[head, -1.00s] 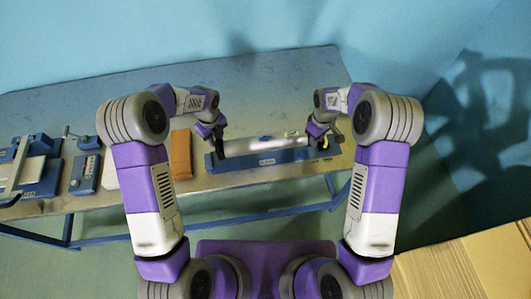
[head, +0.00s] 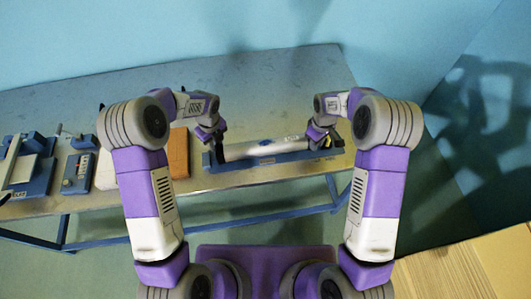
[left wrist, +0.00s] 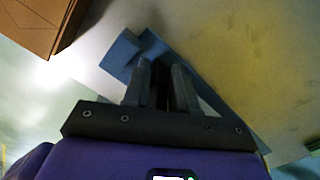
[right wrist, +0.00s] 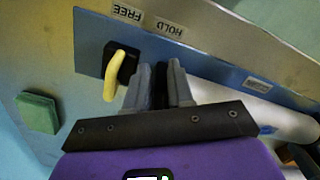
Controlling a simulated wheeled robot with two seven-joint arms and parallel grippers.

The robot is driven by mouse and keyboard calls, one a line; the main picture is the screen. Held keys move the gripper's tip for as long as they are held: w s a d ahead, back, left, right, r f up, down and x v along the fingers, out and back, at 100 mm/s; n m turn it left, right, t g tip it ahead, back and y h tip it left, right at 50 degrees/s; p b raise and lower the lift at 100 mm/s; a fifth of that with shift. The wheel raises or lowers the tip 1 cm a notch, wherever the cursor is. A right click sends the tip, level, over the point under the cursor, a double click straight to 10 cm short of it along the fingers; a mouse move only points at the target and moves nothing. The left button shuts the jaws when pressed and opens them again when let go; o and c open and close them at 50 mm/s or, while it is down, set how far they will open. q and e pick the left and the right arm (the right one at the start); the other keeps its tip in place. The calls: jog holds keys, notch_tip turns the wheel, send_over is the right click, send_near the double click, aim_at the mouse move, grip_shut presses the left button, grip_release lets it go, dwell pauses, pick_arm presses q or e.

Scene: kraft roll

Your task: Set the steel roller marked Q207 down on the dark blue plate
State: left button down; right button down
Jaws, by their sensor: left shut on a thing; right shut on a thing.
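The steel roller (head: 245,149) is a long pale cylinder lying level across the front of the table, with a small label near its right end, too small to read. It also shows in the right wrist view (right wrist: 262,112). My left gripper (head: 221,135) is shut on its left end and my right gripper (head: 322,136) on its right end. Below it is a long blue plate (head: 225,164), also in the left wrist view (left wrist: 122,52) and right wrist view (right wrist: 92,30). I cannot tell whether roller and plate touch. The Q207 mark is not legible.
A yellow lever (right wrist: 111,75) stands by FREE and HOLD labels on the blue plate's right end. A green pad (right wrist: 38,112) lies nearby. A brown block (head: 178,153) and blue devices (head: 79,172) stand left on the table. The table's back (head: 260,90) is clear.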

pick_arm(q)
jog(key=c, duration=0.9)
grip_release()
jog(key=shift+w+d+r+h, duration=0.1)
jog(key=shift+d+r+h, duration=0.05)
jog(key=shift+d, duration=0.5)
jog(key=shift+w+d+r+h, duration=0.1)
jog(key=shift+d+h, duration=0.05)
jog(key=shift+d, duration=0.45)
pick_arm(e)
jog(key=c, duration=1)
grip_release()
jog(key=shift+a+r, duration=0.15)
jog(key=shift+a, duration=1.1)
pick_arm(q)
jog(key=o, duration=0.6)
jog(key=shift+o, duration=0.2)
jog(key=shift+a+r, duration=0.1)
pick_arm(e)
jog(key=shift+d, duration=0.35)
pick_arm(q)
notch_tip(320, 180, up, 12)
jog(key=shift+a+f, duration=0.2)
jog(key=shift+a, duration=0.15)
jog(key=shift+s, duration=0.1)
pick_arm(e)
jog(key=o, duration=0.8)
